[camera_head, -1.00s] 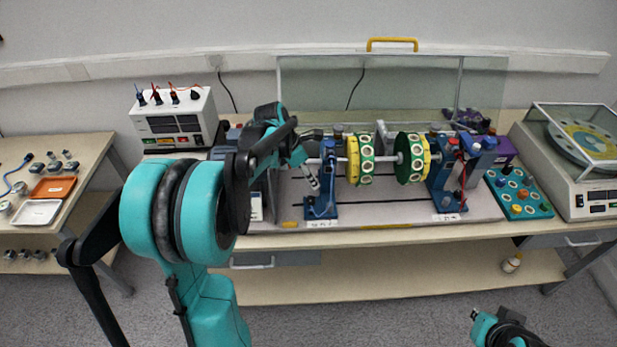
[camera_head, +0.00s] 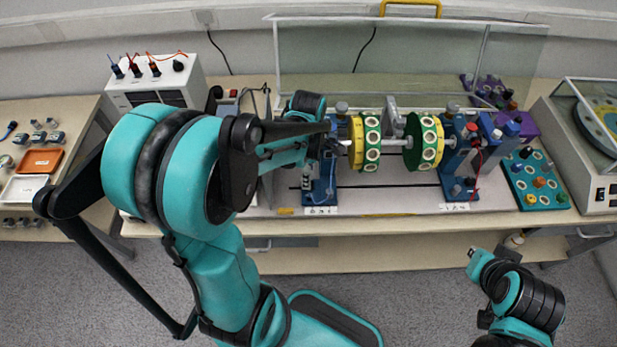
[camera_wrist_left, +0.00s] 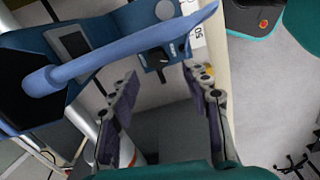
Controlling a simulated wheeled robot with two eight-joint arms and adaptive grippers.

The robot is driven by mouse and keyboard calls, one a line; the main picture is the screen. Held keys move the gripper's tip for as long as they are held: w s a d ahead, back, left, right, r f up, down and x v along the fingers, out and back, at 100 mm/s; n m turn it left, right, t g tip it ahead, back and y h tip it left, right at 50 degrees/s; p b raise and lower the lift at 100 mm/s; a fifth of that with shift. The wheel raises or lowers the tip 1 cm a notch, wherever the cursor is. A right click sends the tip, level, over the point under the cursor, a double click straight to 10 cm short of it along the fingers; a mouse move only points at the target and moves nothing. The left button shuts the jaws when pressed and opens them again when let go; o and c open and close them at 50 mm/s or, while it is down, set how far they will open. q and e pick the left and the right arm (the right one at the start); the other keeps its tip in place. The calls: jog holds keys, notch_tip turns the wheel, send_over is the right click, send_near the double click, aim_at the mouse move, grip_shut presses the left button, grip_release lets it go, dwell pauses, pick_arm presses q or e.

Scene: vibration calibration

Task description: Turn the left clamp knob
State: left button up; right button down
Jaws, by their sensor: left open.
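The left blue clamp stand (camera_head: 318,192) is at the left end of the shaft with yellow-green discs in the head view. A dark knob (camera_wrist_left: 158,58) shows on a blue block with a white label in the left wrist view, beyond the fingertips. I cannot tell for sure that it is the left clamp knob. My left gripper (camera_wrist_left: 160,88) is open and empty, its two fingers apart, with the knob roughly ahead of the gap. In the head view my left arm and wrist partly hide the stand's upper part. My right arm shows at lower right, without visible fingers.
A thick blue rod (camera_wrist_left: 120,48) crosses close in front of the left wrist camera. The disc rotor (camera_head: 366,142) is just right of my left gripper. A clear guard (camera_head: 410,55) stands behind. The bench's front strip (camera_head: 400,224) is clear.

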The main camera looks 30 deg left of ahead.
pick_arm(q)
jog(key=f+b, duration=0.1)
jog(key=f, duration=0.3)
jog(key=shift+w+f, duration=0.15)
jog(key=shift+w, duration=0.05)
jog(key=shift+s+f, duration=0.1)
jog(key=shift+f, duration=0.2)
grip_shut()
jog(key=shift+m+b, duration=0.35)
jog(key=shift+m, duration=2.05)
grip_release()
